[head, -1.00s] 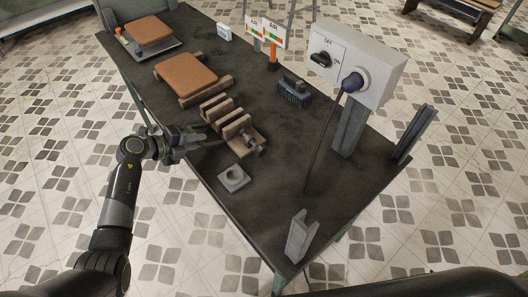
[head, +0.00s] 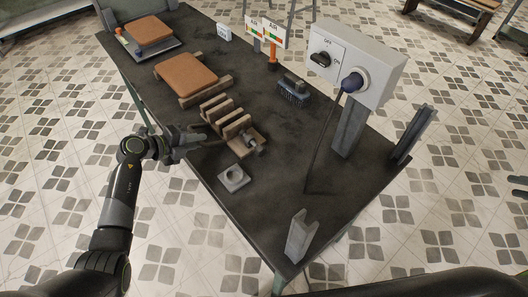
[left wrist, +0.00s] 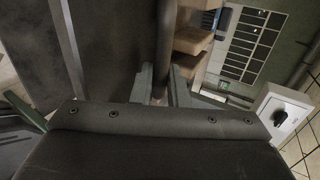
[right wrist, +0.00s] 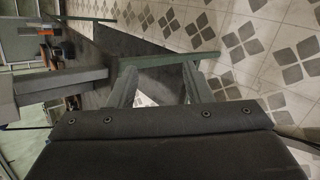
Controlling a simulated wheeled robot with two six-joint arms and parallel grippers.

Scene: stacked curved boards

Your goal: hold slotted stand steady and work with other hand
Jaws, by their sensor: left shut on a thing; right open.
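The slotted stand (head: 228,116) is wooden, with several upright slats and a grey clamp-like part at its right end. It stands on the dark table near the front left edge and shows in part in the left wrist view (left wrist: 192,42). My left gripper (head: 204,137) is at the stand's near left side, shut on a dark round bar (left wrist: 165,45) beside the stand. I cannot tell whether the bar is part of it. My right gripper (head: 519,187) shows only its fingertips at the right edge, away from the table. It is open and empty in the right wrist view (right wrist: 158,85).
A grey upright bracket (head: 300,236) stands at the near corner. The table's middle is partly clear.

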